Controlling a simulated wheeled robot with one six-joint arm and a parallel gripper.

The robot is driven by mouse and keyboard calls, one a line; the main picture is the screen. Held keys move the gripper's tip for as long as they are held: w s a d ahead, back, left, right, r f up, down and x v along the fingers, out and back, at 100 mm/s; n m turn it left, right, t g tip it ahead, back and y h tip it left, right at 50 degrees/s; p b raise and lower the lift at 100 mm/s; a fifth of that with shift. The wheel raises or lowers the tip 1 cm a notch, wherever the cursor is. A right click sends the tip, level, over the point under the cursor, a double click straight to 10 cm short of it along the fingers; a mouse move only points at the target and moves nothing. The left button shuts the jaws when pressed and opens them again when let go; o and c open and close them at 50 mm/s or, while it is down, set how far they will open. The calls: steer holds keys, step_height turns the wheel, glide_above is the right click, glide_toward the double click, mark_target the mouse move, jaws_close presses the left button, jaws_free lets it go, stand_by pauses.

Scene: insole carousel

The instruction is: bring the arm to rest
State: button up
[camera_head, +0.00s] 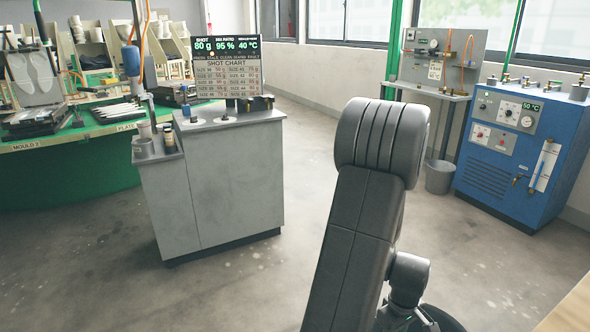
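My arm rises from the bottom of the head view at right of centre. Its dark grey links end at a large rounded joint in the upper middle. A smaller joint shows low on its right side. My gripper does not show in this view, so I cannot see whether it holds anything. The visible arm stands over open floor and appears apart from the furniture.
A grey cabinet (235,185) with a shot chart board (228,77) stands left of my arm. A green carousel table (60,180) with moulds is at far left. A blue machine (515,150), a grey bucket (440,176) and a grey bench (425,88) stand right. Concrete floor (270,270) lies clear between.

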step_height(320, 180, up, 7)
steer(key=p, duration=0.6)
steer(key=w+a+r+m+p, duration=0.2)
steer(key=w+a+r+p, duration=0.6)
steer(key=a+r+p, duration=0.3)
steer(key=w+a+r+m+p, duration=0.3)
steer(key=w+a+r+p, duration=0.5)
steer(key=p, duration=0.9)
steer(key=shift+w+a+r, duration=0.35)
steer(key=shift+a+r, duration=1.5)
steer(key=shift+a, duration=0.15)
